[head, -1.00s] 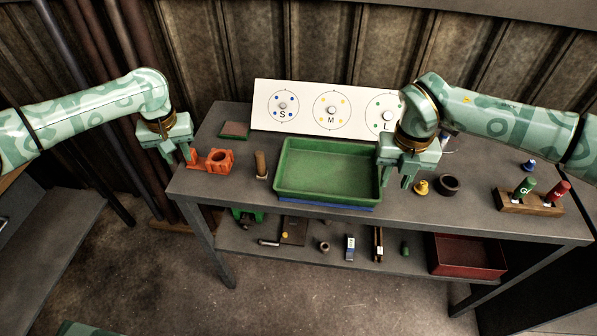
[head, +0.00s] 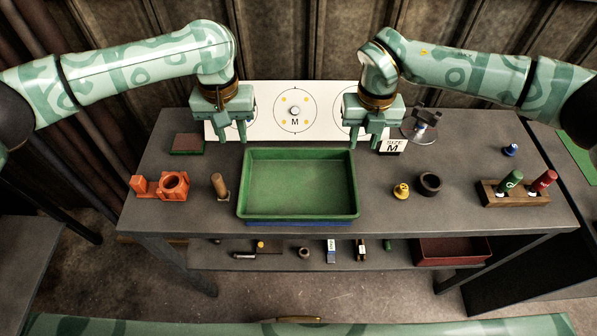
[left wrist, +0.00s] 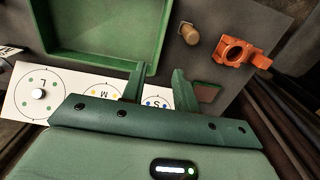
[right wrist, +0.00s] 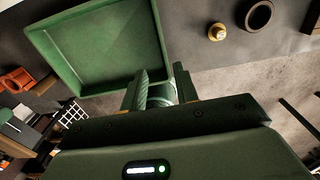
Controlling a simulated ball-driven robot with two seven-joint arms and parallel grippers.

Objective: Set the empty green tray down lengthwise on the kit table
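The empty green tray (head: 298,185) lies flat on the table (head: 430,215), long side along the table's front edge, with a blue strip (head: 298,222) showing under its front. My left gripper (head: 232,138) is open and empty, above the tray's back left corner. In the left wrist view its fingers (left wrist: 158,85) stand apart, and the tray (left wrist: 95,35) is beyond them. My right gripper (head: 367,143) is open near the tray's back right corner. In the right wrist view its fingers (right wrist: 158,85) are apart, beside the tray (right wrist: 105,45) and clear of its wall.
Left of the tray are a peg (head: 219,184) and an orange fixture (head: 170,185). Right are a yellow knob (head: 401,190), a dark ring (head: 429,183) and a wooden block with bottles (head: 515,190). A red bin (head: 450,250) is on the lower shelf.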

